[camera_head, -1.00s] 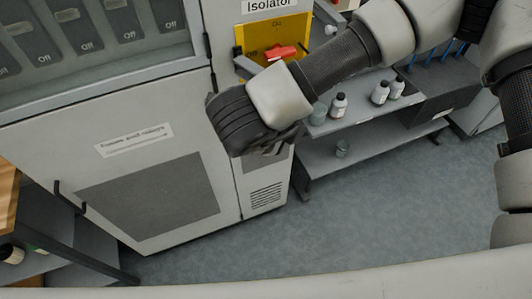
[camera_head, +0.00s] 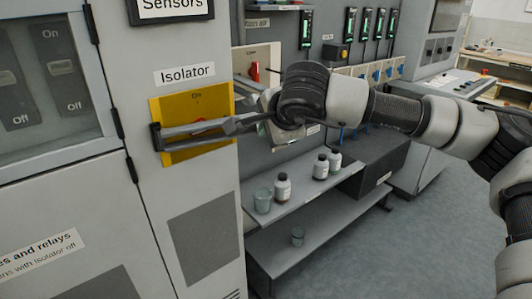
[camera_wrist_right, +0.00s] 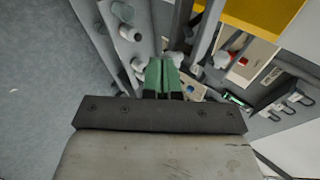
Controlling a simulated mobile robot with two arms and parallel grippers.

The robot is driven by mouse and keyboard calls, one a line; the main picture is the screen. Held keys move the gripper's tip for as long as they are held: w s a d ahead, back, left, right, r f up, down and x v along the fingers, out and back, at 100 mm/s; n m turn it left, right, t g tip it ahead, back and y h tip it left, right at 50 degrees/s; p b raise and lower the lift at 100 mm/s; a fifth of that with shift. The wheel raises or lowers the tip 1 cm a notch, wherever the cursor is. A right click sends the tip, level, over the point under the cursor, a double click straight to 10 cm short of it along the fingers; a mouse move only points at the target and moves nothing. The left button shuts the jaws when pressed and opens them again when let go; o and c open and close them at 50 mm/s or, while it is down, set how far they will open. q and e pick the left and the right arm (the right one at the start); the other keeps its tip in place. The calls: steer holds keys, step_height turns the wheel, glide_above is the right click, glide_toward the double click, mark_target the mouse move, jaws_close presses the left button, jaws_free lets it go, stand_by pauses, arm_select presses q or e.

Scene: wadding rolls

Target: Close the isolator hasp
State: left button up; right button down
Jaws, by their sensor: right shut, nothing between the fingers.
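The yellow isolator panel (camera_head: 215,98) is on the grey cabinet front, under the "Isolator" label. The hasp (camera_head: 188,131) is a long grey bar with a dark bracket at the panel's left edge. It reaches rightward across the panel and hides most of the red switch handle (camera_head: 201,121). My right gripper (camera_head: 262,121) is just right of the panel, by the hasp's free end; I cannot tell if they touch. In the right wrist view, its green fingertips (camera_wrist_right: 163,77) are together and empty, and the yellow panel (camera_wrist_right: 262,14) is at the top right. My left gripper is not in view.
A grey shelf unit (camera_head: 345,181) with white bottles (camera_head: 282,187) and a glass beaker (camera_head: 263,200) stands right of the cabinet, below my right arm. A wall panel with sockets and switches (camera_head: 375,72) is behind. The floor at lower right is clear.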

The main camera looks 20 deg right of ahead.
steer(key=w, duration=0.1)
steer(key=w+n, duration=0.1)
steer(key=w+y, duration=0.1)
steer(key=shift+w+d, duration=0.3)
steer(key=shift+w, duration=0.05)
steer(key=shift+w+d+r, duration=0.1)
steer(key=shift+w, duration=0.7)
